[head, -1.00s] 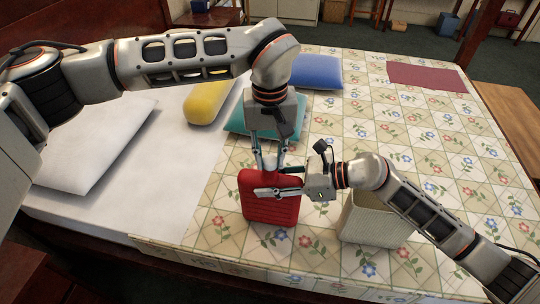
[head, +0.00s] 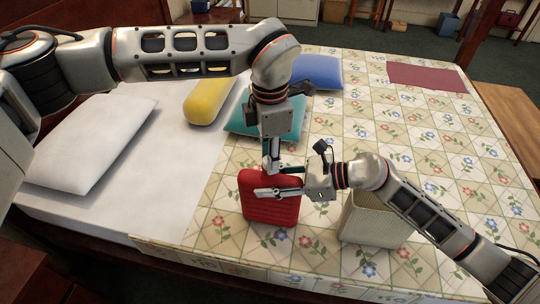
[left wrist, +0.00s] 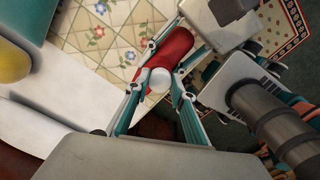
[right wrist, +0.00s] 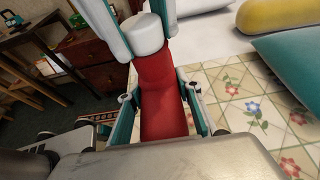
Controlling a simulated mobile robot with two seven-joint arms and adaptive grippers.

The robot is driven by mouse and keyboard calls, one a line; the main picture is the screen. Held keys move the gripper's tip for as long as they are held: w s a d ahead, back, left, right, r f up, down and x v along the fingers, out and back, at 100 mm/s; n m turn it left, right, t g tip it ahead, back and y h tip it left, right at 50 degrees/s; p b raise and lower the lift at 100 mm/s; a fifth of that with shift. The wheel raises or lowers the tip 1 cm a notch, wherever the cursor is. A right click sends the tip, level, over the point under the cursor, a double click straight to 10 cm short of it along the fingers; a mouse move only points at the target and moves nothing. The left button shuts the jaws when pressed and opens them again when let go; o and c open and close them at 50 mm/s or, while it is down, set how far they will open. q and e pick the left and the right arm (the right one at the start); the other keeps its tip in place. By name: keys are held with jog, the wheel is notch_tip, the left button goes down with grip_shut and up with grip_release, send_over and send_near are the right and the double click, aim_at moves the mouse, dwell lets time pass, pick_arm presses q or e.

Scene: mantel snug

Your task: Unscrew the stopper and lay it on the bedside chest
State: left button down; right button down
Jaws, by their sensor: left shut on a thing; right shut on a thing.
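The red hot-water bottle (head: 268,208) stands upright on the patterned bedspread. It also shows in the left wrist view (left wrist: 173,48) and the right wrist view (right wrist: 162,108). Its white stopper (right wrist: 142,35) sits at the top of the neck; the left wrist view shows it too (left wrist: 160,80). My left gripper (head: 270,171) points down from above and is shut on the stopper. My right gripper (head: 266,192) comes in from the right and is shut on the bottle below the stopper. A brown chest with drawers (right wrist: 95,55) shows in the right wrist view.
A pale woven basket (head: 370,220) stands close under my right arm. A teal pillow (head: 240,122), a blue pillow (head: 318,72), a yellow bolster (head: 208,103) and a white pillow (head: 95,145) lie on the bed. The patterned bedspread (head: 440,165) is mostly clear to the right.

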pick_arm(q)
jog(key=n, duration=1.2)
jog(key=shift+n, duration=0.3)
jog(key=n, duration=1)
jog(key=shift+n, duration=0.4)
jog(key=n, duration=0.9)
jog(key=shift+r, duration=0.1)
jog(key=n, duration=0.5)
jog(key=shift+n, duration=0.3)
jog(key=n, duration=0.3)
jog(key=shift+n, duration=0.6)
jog(key=c, duration=1.7)
grip_release()
